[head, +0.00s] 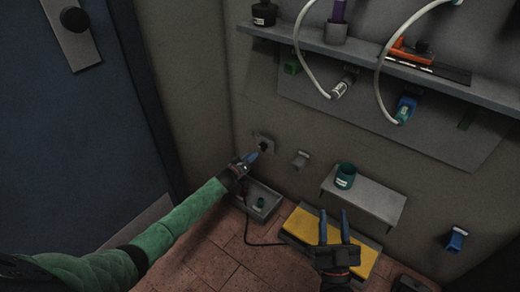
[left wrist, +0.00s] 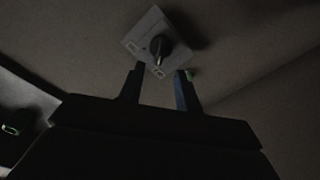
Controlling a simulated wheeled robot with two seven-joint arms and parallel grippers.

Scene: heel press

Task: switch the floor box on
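A low box with a yellow top (head: 302,224) lies on the floor by the wall, with a dark cable at its left side. I cannot tell whether it is on. A light plate with a dark knob (head: 263,146) is on the wall. In the left wrist view the knob (left wrist: 161,46) lies just beyond my fingertips, and I cannot tell if they touch it. My left gripper (head: 251,157) is at the plate, its fingers apart in the left wrist view (left wrist: 159,76). My right gripper (head: 333,217) is open and empty, above the yellow top in the picture, hiding part of it.
A grey tray (head: 273,209) with a green item stands on the floor left of the yellow-topped box. A small wall shelf (head: 375,205) holds a green cup (head: 345,176). A long shelf (head: 470,90) with hoses hangs above. A blue door (head: 70,130) is at left.

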